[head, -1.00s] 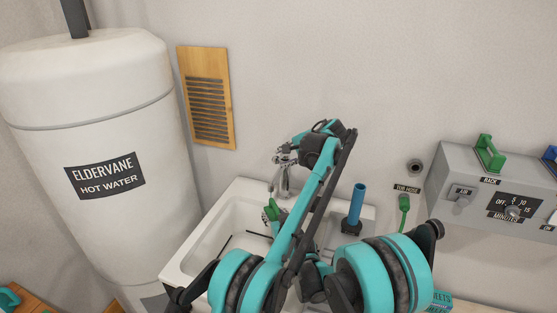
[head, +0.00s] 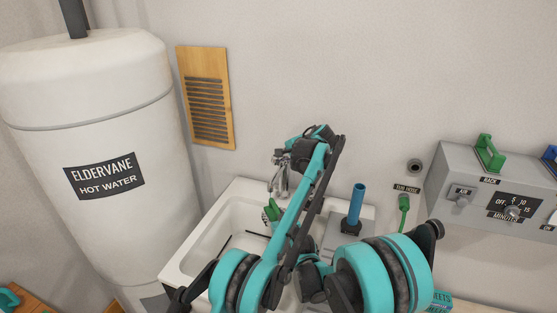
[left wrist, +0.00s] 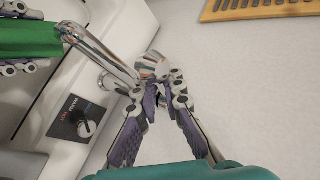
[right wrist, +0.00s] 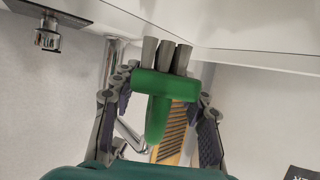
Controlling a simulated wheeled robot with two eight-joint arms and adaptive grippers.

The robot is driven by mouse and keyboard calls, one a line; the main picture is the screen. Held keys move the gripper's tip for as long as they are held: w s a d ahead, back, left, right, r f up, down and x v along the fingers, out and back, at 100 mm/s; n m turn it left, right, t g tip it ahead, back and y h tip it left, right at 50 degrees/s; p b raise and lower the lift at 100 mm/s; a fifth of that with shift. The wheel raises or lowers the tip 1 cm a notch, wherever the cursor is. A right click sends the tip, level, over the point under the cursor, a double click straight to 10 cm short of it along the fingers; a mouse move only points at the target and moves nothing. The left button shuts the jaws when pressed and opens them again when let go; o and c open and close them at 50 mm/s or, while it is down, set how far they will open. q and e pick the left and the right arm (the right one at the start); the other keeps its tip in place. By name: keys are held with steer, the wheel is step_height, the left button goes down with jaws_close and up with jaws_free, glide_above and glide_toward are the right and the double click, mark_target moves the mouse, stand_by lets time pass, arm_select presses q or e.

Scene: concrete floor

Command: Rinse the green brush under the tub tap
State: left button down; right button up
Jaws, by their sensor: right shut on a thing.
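The green brush (head: 271,211) is over the white tub (head: 214,237). In the right wrist view the brush (right wrist: 165,86) shows a green block with grey bristle tufts, and my right gripper (right wrist: 160,90) is shut on it. In the left wrist view the brush (left wrist: 30,37) lies beside the open end of the chrome tap (left wrist: 100,52). No water is visible. My left gripper (left wrist: 158,82) is at the other end of the tap, its fingertips close together near a rounded chrome part. Whether they grip it cannot be told. In the head view it sits above the tap (head: 281,183).
A dial on a dark plate (left wrist: 84,122) is on the tub ledge. A blue upright handle (head: 356,206) stands on the tub's right side. A green hose handle (head: 403,208) and a grey control box (head: 462,181) are right. The water heater (head: 85,160) stands left.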

arm_select(q)
steer(key=shift+a, duration=0.15)
steer(key=shift+s+f, duration=0.1)
steer(key=shift+f, duration=0.1)
steer(key=shift+a, duration=0.1)
steer(key=c, duration=1.6)
jaws_free()
steer(key=shift+a, duration=0.1)
steer(key=shift+s+r, duration=0.1)
steer(key=v, duration=1.2)
steer(key=shift+s+f, duration=0.1)
steer(key=shift+f, duration=0.1)
